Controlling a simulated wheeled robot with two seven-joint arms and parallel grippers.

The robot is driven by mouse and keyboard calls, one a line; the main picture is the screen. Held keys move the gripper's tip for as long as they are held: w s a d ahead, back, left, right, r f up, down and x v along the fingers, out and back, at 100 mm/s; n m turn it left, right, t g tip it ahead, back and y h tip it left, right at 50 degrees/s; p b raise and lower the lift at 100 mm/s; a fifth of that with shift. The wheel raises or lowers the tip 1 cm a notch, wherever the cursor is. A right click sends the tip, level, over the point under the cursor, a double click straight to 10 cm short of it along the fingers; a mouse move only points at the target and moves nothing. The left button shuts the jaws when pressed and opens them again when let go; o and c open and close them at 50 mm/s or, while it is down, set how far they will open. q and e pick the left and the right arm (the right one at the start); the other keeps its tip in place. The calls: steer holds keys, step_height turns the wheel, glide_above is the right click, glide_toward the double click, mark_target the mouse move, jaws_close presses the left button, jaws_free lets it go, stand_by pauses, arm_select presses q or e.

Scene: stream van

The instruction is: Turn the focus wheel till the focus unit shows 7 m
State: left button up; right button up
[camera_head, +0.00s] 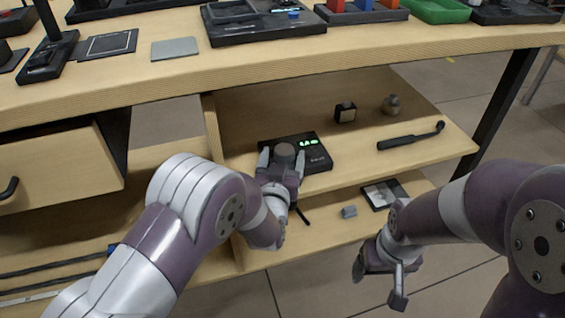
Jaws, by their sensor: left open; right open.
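The focus unit (318,158) is a black box on the upper shelf under the bench, with lit green digits (308,142) too small to read surely. The focus wheel (285,149) is a grey round knob on the unit's left part. My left gripper (283,160) is open, with one finger on each side of the wheel; I cannot tell whether they touch it. My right gripper (378,280) is open and empty, low in front of the shelves, well apart from the unit.
On the same shelf are a small dark bottle (345,112), a grey knobbed piece (391,105) and a black handled tool (410,137). The lower shelf holds a grey block (349,211) and a framed card (384,194). The bench top (330,58) overhangs; a drawer (60,170) stands left.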

arm_select(q)
steer(key=shift+w, duration=0.2)
steer(key=c, duration=1)
steer(key=shift+a+r+m+h, duration=0.1)
steer(key=shift+a+m+h, duration=0.15)
steer(key=shift+m+h, duration=0.5)
steer(key=shift+c, duration=0.2)
steer(key=shift+m+g+h, duration=0.7)
steer(key=shift+m+h, duration=0.05)
steer(key=shift+h, duration=0.8)
steer(key=o, duration=1)
steer(key=shift+o, duration=0.2)
